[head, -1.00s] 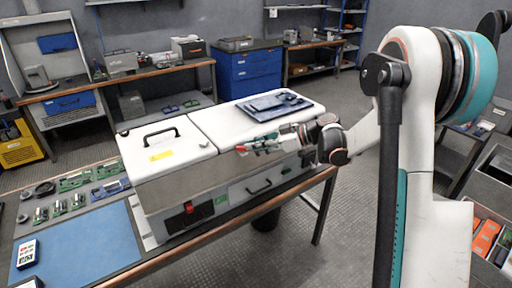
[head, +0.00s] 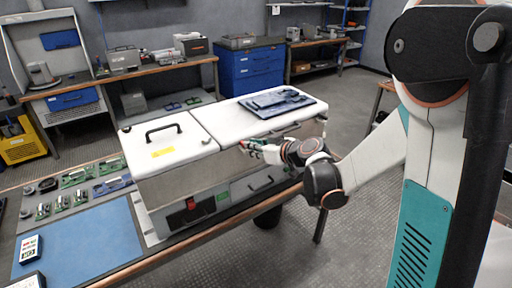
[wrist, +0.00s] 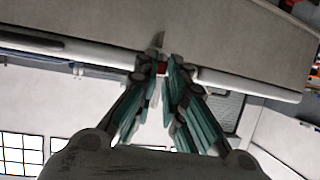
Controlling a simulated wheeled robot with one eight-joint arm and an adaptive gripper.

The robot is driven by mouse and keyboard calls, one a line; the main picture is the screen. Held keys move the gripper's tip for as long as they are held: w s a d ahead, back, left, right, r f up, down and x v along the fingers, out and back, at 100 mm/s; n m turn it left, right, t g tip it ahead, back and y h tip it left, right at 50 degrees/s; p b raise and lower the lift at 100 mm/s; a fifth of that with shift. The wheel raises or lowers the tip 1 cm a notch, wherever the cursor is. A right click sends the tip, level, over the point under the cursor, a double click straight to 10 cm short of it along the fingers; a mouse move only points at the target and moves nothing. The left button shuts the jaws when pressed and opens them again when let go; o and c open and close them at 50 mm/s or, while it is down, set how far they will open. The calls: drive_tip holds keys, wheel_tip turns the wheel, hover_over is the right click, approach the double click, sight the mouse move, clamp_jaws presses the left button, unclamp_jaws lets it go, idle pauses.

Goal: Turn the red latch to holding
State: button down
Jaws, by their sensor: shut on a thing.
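The red latch (wrist: 161,68) shows as a small red piece between my fingertips in the wrist view. A thin grey tip sticks up just beyond it. My gripper (wrist: 161,72) is shut on it, with teal-padded fingers on both sides hiding most of it. The latch's angle cannot be told. In the head view my gripper (head: 246,146) is at the upper front edge of the long white and grey cabinet (head: 180,180), near the lid seam, and its fingers cover the latch there.
A red switch (head: 190,204) sits low on the cabinet front, with a handle (head: 261,184) to its right. A dark panel with parts (head: 275,103) lies on the right lid. A blue mat (head: 80,245) and circuit boards (head: 75,177) lie at left. Floor is clear at the front.

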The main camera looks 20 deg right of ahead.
drive_tip(key=shift+s+a+m+h, duration=0.1)
drive_tip(key=shift+a+m+h, duration=0.15)
drive_tip(key=shift+m+h, duration=0.4)
drive_tip(key=shift+t+h, duration=0.25)
drive_tip(key=shift+t, duration=0.05)
drive_tip(key=c, duration=1.7)
unclamp_jaws()
drive_tip(key=shift+o, duration=0.2)
drive_tip(key=v, duration=1.2)
drive_tip(key=shift+s+f, duration=0.1)
drive_tip(key=shift+s, duration=0.05)
